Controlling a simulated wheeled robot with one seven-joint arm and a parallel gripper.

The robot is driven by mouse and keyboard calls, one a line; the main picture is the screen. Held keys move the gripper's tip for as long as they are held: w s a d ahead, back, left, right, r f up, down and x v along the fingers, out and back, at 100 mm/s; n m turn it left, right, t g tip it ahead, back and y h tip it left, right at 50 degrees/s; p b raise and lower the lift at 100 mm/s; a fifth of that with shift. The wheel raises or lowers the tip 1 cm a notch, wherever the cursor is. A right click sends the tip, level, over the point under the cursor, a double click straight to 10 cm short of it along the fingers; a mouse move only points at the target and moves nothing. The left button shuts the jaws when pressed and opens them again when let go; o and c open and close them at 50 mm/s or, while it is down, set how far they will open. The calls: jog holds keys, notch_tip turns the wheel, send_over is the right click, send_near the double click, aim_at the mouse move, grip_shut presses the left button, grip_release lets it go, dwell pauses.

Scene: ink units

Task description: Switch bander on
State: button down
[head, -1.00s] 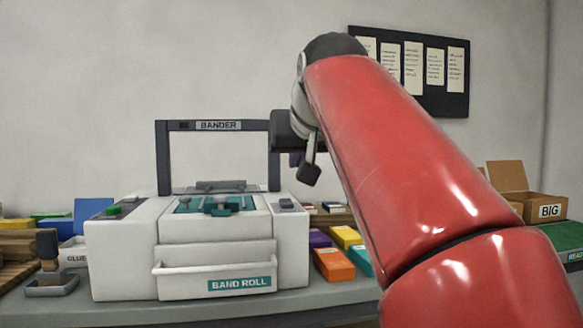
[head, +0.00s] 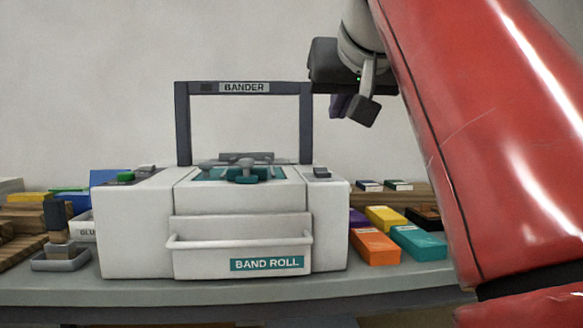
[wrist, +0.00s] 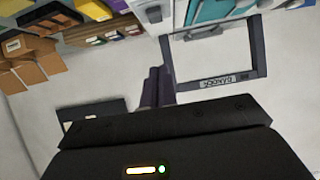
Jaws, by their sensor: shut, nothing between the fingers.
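The bander (head: 135,225) is a white machine on the bench in the head view, with a dark upright arch labelled BANDER (head: 244,87). A green button (head: 125,177) sits on its left top, and a small dark grey switch-like part (head: 318,173) on its right top. The arch shows upside down in the wrist view (wrist: 215,82). My gripper (head: 340,106) is up beside the arch's right upper corner, above the machine's right side, apart from the button. Its fingers (wrist: 156,88) are together and empty in the wrist view.
The front drawer (head: 240,243) is labelled BAND ROLL. Orange (head: 375,246) and teal boxes (head: 418,242) lie right of the machine. A stamp-like block (head: 56,220) on a grey tray stands at left. The wall behind is clear above the bench.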

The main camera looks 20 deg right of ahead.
jog(key=shift+s+r, duration=0.1)
jog(key=b, duration=0.2)
send_over(324, 172)
jog(key=s, duration=0.1)
jog(key=f, duration=0.5)
jog(key=shift+s+a, duration=0.2)
jog(key=f, duration=0.1)
jog(key=f+b, duration=0.1)
jog(key=shift+w+d+f, duration=0.1)
jog(key=shift+w+f, duration=0.2)
jog(key=shift+w, duration=0.05)
jog(key=shift+w+f+b, duration=0.2)
jog(key=shift+f+b, duration=0.1)
jog(key=shift+f, duration=0.25)
